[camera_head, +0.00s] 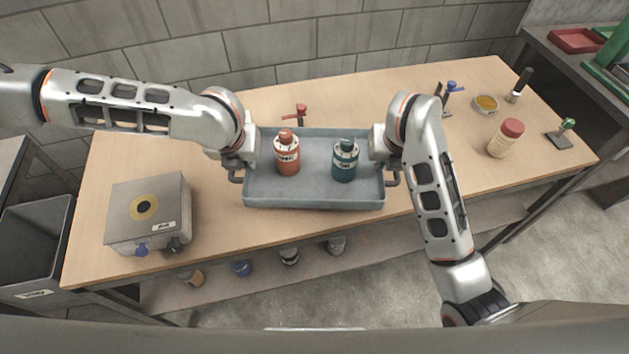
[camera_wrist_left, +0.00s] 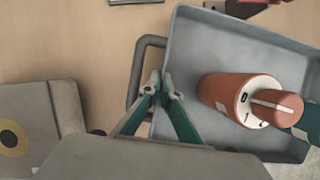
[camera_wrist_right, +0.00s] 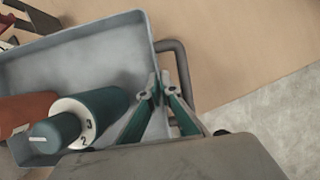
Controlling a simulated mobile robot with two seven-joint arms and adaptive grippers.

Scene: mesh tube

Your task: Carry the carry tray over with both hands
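The grey-blue carry tray (camera_head: 315,197) is at the middle of the table, roughly level, with a dark handle at each short end. A red-brown bottle (camera_head: 287,158) and a teal bottle (camera_head: 344,163) stand upright in it. My left gripper (camera_wrist_left: 161,84) is at the tray's left end; its fingertips are close together, one on each side of the tray wall beside the handle (camera_wrist_left: 140,65). My right gripper (camera_wrist_right: 158,86) closes on the right wall the same way, beside the other handle (camera_wrist_right: 183,75). I cannot tell whether the tray touches the table.
A grey metal box (camera_head: 150,212) sits on the table's left part. Behind the tray is a red item (camera_head: 301,113). To the right are a red-capped jar (camera_head: 506,138), a small bowl (camera_head: 486,104) and a green-topped stand (camera_head: 561,137).

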